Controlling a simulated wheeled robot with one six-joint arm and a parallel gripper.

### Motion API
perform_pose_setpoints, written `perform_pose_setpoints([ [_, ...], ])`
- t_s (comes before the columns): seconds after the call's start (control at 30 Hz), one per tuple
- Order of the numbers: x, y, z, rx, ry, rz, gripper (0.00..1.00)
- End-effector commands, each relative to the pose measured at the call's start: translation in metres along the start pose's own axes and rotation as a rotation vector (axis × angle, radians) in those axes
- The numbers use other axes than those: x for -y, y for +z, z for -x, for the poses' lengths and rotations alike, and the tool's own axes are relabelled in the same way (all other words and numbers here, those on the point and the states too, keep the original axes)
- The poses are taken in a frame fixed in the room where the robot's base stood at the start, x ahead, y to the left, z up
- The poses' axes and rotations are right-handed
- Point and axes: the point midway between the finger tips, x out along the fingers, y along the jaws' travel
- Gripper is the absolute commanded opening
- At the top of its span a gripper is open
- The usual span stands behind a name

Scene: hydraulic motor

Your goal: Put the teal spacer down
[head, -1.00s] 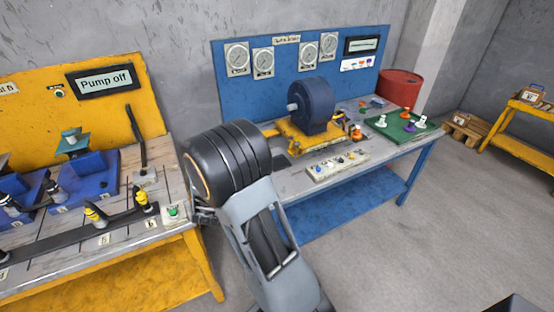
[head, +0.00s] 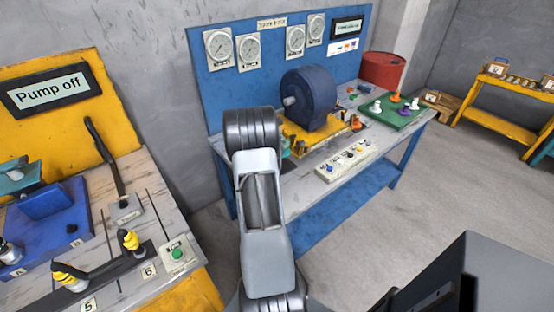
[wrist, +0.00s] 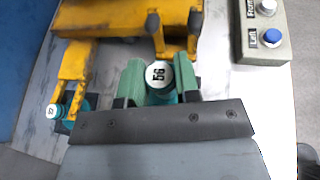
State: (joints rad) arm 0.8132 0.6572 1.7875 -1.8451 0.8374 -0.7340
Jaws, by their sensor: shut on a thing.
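In the wrist view, my gripper (wrist: 159,84) is shut on the teal spacer (wrist: 160,73), which has a round white top with dark numerals. The green fingers press on its left and right sides, and the dark gripper bar hides its lower part. It is close to the yellow frame (wrist: 72,62); I cannot tell whether it touches a surface below. A second teal piece with a white top (wrist: 53,111) stands at the frame's lower left end. In the head view my arm hides the gripper and most of the near end of the blue bench.
A dark blue motor (head: 309,98) sits on the yellow frame on the blue bench. A button box (head: 346,160) stands at its front edge, and a green board (head: 397,112) with small parts lies to the right. A yellow bench (head: 190,289) is at left.

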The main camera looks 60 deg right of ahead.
Motion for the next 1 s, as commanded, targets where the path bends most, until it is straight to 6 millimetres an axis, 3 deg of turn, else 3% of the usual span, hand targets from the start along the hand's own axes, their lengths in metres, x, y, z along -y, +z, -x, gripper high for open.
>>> perform_pose_setpoints([
  [0.1, 0.002, -0.017, -0.009, 0.0, -0.004, 0.001, 0.01],
  [0.4, 0.0, -0.034, -0.015, 0.002, -0.001, 0.0, 0.01],
  [0.63, -0.001, -0.06, -0.025, 0.001, 0.002, 0.001, 0.01],
  [1.0, -0.001, -0.066, -0.027, 0.003, 0.004, 0.0, 0.01],
])
